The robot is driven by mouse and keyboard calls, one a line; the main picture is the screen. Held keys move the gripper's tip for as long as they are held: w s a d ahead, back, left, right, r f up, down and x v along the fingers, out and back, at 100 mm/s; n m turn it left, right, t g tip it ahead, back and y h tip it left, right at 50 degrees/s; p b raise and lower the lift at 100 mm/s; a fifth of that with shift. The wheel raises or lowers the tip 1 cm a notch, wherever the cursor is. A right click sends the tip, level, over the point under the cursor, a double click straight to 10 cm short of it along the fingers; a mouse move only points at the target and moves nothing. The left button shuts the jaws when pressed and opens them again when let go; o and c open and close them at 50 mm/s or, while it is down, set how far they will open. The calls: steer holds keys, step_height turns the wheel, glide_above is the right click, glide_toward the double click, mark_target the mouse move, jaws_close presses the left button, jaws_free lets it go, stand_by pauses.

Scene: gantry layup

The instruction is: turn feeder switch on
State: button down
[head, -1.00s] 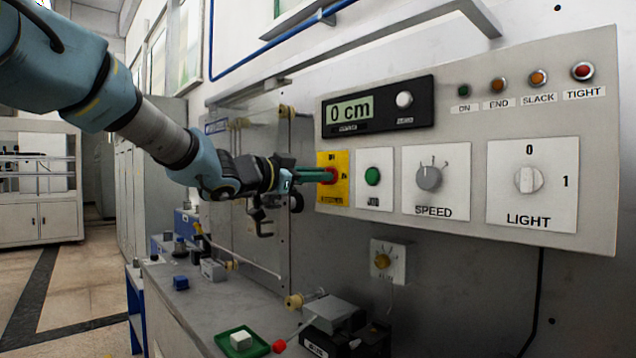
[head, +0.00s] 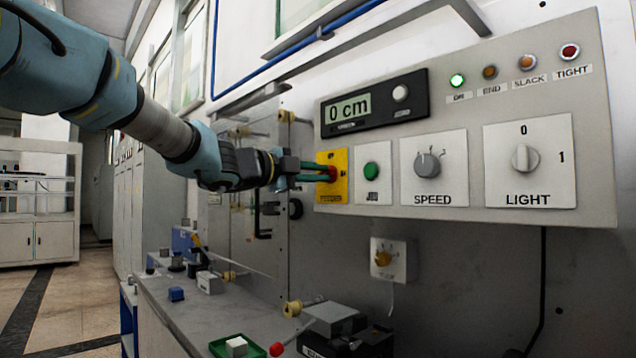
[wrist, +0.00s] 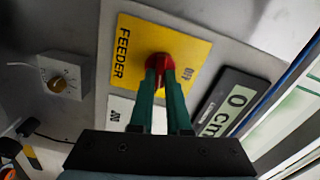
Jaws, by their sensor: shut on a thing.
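The feeder switch is a red knob (wrist: 158,66) on a yellow plate (wrist: 190,50) marked FEEDER and OFF in the wrist view. In the head view the yellow plate (head: 341,160) is at the left end of the grey control panel (head: 590,110). My gripper (wrist: 162,85) has its two green fingers shut on the red knob. The fingers partly hide the knob and its other marking. The green ON lamp (head: 457,81) at the panel's top is lit.
A green JOG button (head: 371,171), a SPEED dial (head: 427,165) and a LIGHT switch (head: 524,159) sit to the right. The display (head: 349,109) above reads 0 cm. A small dial box (head: 388,259) hangs below. The bench (head: 190,315) holds several small items.

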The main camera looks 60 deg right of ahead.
steer(key=shift+f+m+b, duration=0.15)
steer(key=shift+m+b, duration=0.45)
steer(key=shift+m, duration=0.5)
steer(key=c, duration=0.9)
jaws_free()
steer(key=b+v, duration=0.2)
steer(key=v, duration=0.9)
steer(key=shift+d, duration=0.1)
